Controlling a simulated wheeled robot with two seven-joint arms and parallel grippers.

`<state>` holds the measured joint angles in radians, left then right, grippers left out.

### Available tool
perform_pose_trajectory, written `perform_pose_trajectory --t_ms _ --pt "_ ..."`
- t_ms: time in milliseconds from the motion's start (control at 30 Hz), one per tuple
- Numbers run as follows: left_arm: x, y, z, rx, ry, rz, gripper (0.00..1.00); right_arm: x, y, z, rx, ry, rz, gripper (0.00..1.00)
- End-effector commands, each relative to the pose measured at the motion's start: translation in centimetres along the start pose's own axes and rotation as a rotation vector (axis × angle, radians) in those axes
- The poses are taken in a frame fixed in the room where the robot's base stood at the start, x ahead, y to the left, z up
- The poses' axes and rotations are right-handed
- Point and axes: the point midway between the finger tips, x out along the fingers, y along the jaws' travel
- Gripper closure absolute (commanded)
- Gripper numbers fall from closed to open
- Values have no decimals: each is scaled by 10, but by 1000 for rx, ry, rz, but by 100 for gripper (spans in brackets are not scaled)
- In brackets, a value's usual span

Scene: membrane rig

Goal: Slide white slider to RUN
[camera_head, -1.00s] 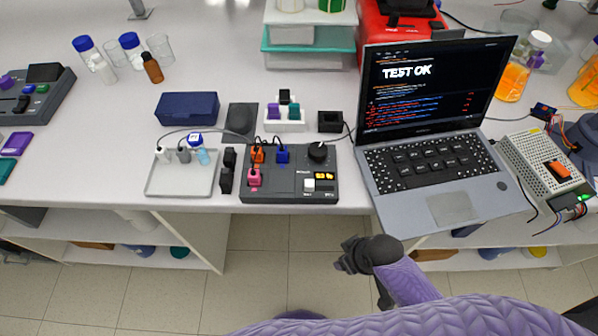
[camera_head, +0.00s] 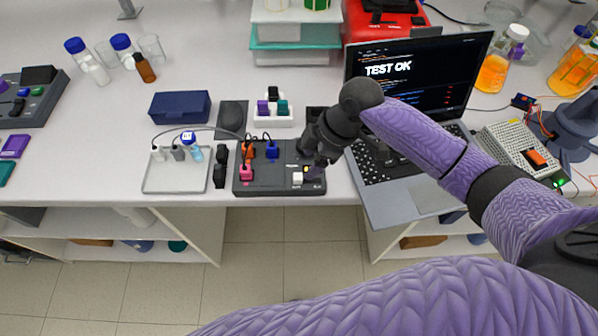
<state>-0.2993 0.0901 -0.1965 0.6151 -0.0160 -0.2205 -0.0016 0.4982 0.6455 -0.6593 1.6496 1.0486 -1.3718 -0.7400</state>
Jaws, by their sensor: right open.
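The dark control box (camera_head: 262,184) sits near the table's front edge, with orange, blue and pink plugs on it. The white slider (camera_head: 298,178) is at the box's front right part. My right gripper (camera_head: 310,168) is over the right end of the box, pointing down, its fingertips close to the white slider. It is open; whether it touches the slider cannot be told. The gripper and wrist hide the black knob and most of the small display. The slider's labels are too small to read. My left gripper is not in view.
A laptop (camera_head: 420,197) reading TEST OK stands right of the box, partly behind my right arm. A rack (camera_head: 272,120) is behind the box.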

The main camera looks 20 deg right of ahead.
Motion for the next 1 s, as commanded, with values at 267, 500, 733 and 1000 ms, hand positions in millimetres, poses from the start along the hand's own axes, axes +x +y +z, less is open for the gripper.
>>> perform_pose_trajectory --t_ms 267,500,733,1000 --pt "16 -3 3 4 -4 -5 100 56 0 1 3 0 0 35" --pt "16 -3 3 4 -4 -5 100 61 0 0 2 0 2 35" --pt "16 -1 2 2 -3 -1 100 61 0 0 2 0 2 67" --pt "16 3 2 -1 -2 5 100 61 0 0 2 0 2 100"
